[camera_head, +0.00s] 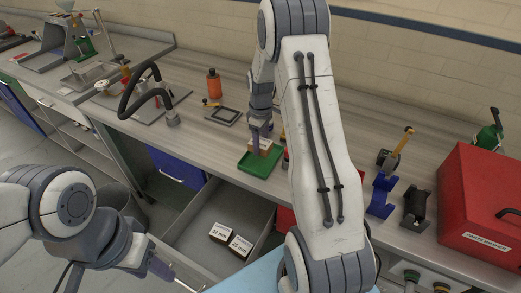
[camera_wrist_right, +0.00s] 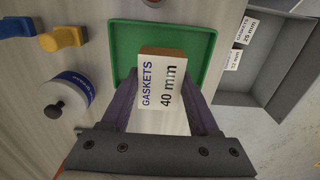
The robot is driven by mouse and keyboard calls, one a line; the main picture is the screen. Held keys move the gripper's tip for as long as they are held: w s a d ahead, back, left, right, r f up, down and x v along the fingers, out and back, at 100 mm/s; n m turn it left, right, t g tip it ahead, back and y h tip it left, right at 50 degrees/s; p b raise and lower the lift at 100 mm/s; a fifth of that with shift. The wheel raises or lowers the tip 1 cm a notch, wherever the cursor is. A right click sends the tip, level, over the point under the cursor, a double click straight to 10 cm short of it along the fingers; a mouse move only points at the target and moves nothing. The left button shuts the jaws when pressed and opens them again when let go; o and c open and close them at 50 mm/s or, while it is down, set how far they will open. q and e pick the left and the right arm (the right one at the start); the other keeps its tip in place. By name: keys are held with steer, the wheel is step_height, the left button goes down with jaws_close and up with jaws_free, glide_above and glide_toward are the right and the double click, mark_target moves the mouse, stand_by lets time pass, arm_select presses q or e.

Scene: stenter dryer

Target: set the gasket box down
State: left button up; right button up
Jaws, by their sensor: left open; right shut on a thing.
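The gasket box (camera_wrist_right: 162,85), labelled "GASKETS 40 mm", is between the two fingers of my right gripper (camera_wrist_right: 162,110), which is shut on it. The tray (camera_wrist_right: 209,52) lies behind the box in the right wrist view. I cannot tell whether the box touches the tray floor. My left gripper (camera_head: 162,268) is open and empty in front of the open drawer, low at the left.
The open grey drawer (camera_head: 184,236) holds two gasket boxes (camera_head: 229,240), labelled 32 mm and 25 mm. An orange bottle (camera_head: 214,84) stands behind the tray on the bench. A white and blue round container (camera_wrist_right: 68,98) is beside the tray. A red case (camera_head: 482,200) stands at the right.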

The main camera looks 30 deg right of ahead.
mark_target(262, 152)
step_height(262, 152, down, 3)
steer(key=shift+s+f+p, duration=0.1)
steer(key=shift+p, duration=0.25)
steer(key=shift+f, duration=0.5)
steer(key=shift+f, duration=0.1)
steer(key=o, duration=1.4)
steer(key=shift+c, duration=0.2)
